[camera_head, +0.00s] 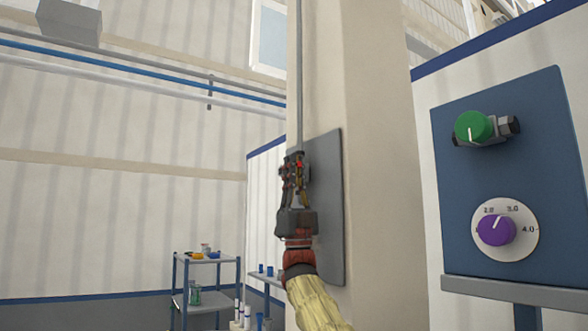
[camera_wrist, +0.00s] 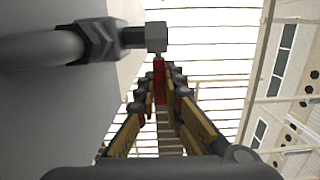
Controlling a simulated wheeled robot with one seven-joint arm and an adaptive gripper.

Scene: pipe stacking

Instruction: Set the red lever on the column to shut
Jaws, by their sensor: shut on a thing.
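The red lever (camera_wrist: 158,78) shows between my gripper's fingers in the wrist view, below a grey valve fitting (camera_wrist: 155,37) on a pipe. My gripper (camera_head: 293,160) is at the grey plate (camera_head: 328,200) on the beige column (camera_head: 370,130) in the head view. In the wrist view my gripper (camera_wrist: 160,88) is shut on the red lever, with a finger on each side of it. In the head view the gripper covers most of the lever and valve, so the lever's setting is hard to tell.
A blue panel (camera_head: 530,180) at the right carries a green knob (camera_head: 473,127) and a purple dial (camera_head: 495,230). A thin grey pipe (camera_head: 299,75) runs up the column. A shelf cart (camera_head: 205,258) with small items stands farther back at the lower left.

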